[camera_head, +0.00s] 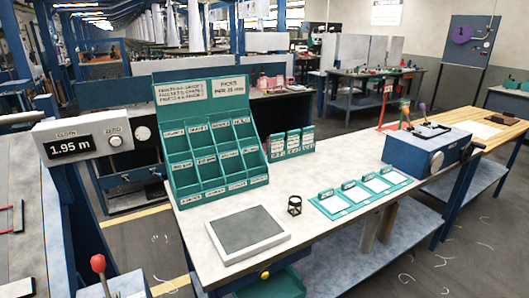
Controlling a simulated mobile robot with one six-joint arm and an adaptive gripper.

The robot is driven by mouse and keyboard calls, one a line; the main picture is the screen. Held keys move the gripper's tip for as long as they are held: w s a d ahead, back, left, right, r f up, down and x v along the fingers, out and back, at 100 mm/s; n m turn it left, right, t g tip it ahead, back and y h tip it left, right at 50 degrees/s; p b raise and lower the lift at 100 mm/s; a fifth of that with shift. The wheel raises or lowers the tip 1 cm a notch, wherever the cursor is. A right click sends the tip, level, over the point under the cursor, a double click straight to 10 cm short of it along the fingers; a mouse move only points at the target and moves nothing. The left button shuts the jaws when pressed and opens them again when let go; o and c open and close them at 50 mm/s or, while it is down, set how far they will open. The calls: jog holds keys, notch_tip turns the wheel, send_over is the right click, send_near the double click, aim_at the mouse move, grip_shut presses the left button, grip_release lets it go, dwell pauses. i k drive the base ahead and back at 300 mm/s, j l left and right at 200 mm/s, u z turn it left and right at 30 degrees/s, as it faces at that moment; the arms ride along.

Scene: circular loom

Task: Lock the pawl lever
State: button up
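No part is labelled as the pawl lever, so I cannot tell for certain which one it is. A lever with a red ball knob (98,264) stands nearly upright on a pale block at the bottom left, cut off by the lower edge. A blue box (425,150) at the right end of the bench carries small levers on top, one with a purple knob (422,107), and a round grey disc on its front. My gripper is not in view.
A grey counter box (82,142) reading 1.95 m stands at left. The bench (275,203) holds a teal bin rack (205,160), a framed grey pad (247,233), a small black holder (294,206) and teal-framed cards (360,193). The bench front is partly clear.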

aim_at(98, 263)
jog(key=u, duration=1.65)
jog(key=i+l, duration=0.35)
jog(key=i, duration=0.2)
jog(key=i+l, duration=0.35)
jog(key=i, duration=0.15)
